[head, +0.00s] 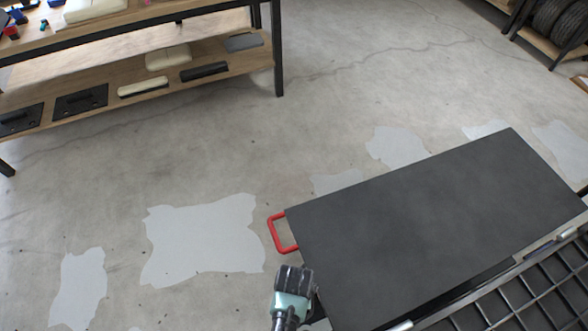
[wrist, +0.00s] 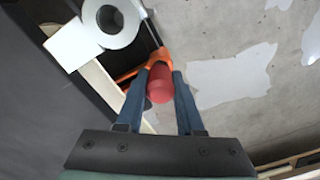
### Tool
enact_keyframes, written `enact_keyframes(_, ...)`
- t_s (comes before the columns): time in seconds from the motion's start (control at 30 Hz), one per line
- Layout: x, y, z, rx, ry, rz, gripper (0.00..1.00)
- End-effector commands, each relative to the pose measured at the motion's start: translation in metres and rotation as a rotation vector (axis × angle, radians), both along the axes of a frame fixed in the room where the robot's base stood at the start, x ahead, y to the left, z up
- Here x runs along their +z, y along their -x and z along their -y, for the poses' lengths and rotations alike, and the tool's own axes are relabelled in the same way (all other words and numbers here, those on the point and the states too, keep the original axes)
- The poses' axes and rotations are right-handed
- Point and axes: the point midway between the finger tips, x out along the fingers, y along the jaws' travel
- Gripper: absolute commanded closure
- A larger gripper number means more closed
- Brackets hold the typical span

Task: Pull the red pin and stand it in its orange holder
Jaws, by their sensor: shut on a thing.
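The red pin shows in the wrist view as a rounded red head (wrist: 160,84) between the two blue fingers of my gripper (wrist: 163,76). My gripper is shut on it. An orange part (wrist: 153,58), which looks like the holder, lies directly behind the red head. I cannot tell whether the pin stands in it, touches it or is apart from it; the pin's shaft is hidden. In the head view my gripper (head: 292,283) is beside the near left corner of the dark cart (head: 440,220). Neither pin nor holder can be made out there.
A white ring-shaped bracket (wrist: 112,22) is left of the orange part. The cart has a red handle (head: 281,233) at its left end. A black grid rack (head: 510,295) is at the lower right. A wooden shelf unit (head: 140,75) stands at upper left. Floor between is clear.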

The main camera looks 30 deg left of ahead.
Motion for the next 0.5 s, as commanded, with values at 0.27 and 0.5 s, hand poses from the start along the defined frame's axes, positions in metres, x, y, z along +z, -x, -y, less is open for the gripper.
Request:
enact_keyframes(0.27, -0.008, 0.000, 0.000, 0.000, 0.000, 0.000, 1.00)
enact_keyframes(0.5, -0.014, 0.000, 0.000, 0.000, 0.000, -0.001, 1.00)
